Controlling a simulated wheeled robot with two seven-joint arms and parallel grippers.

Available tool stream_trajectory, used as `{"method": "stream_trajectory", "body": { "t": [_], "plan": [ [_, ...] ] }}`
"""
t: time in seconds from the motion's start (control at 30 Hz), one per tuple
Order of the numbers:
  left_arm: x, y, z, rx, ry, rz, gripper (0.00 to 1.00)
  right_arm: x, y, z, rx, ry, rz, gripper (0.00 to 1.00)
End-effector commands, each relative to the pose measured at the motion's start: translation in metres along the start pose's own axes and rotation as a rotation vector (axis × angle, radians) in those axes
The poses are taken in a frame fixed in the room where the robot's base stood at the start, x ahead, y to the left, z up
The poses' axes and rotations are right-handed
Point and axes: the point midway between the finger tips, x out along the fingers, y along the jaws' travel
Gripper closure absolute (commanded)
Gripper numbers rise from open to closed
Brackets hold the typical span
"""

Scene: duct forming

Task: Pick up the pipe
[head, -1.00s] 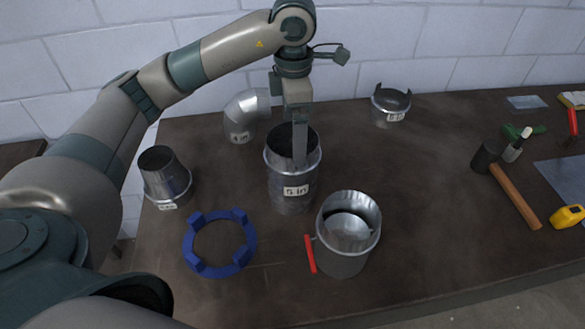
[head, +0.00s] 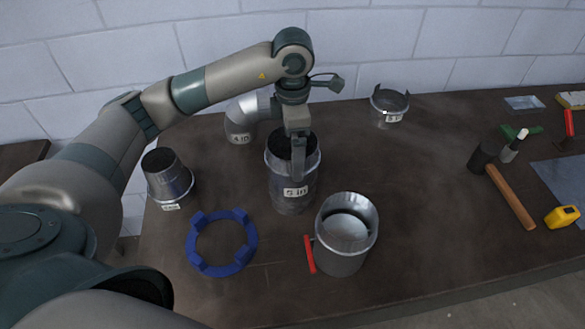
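A silver metal pipe labelled "5 in" (head: 291,192) stands upright on the brown table, its dark open mouth facing up. My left gripper (head: 298,172) points down at the pipe's mouth from above. One finger shows against the near side of the rim; the other finger is hidden, so I cannot tell whether the gripper is closed on the wall. My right gripper is not in view.
Close around the pipe are a silver can with a red handle (head: 342,262), a blue ring (head: 191,240), a tapered duct (head: 168,182) and an elbow duct (head: 240,120). A notched collar (head: 390,108), hammer (head: 512,198) and yellow tape measure (head: 563,217) lie right. The table's right-middle is clear.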

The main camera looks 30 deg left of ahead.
Motion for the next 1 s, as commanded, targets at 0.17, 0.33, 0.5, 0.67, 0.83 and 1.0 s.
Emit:
{"method": "stream_trajectory", "body": {
  "t": [0.17, 0.33, 0.5, 0.67, 0.83, 1.0],
  "plan": [
    [0.018, 0.0, -0.001, -0.002, 0.002, -0.003, 0.0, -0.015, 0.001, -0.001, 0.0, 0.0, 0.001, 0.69],
    [0.028, 0.0, -0.001, -0.001, 0.001, -0.001, 0.0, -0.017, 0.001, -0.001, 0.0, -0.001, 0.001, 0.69],
    [0.029, 0.001, -0.001, 0.0, 0.0, 0.0, 0.0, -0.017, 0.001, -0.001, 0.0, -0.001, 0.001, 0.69],
    [0.029, 0.001, -0.001, 0.0, 0.0, 0.0, 0.0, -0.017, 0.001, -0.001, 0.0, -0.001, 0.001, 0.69],
    [0.029, 0.001, -0.001, 0.0, 0.0, 0.0, 0.12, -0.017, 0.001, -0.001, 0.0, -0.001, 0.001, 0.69],
    [0.028, 0.001, -0.001, 0.0, 0.0, 0.0, 0.53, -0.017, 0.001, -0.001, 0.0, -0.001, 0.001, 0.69]
  ]
}}
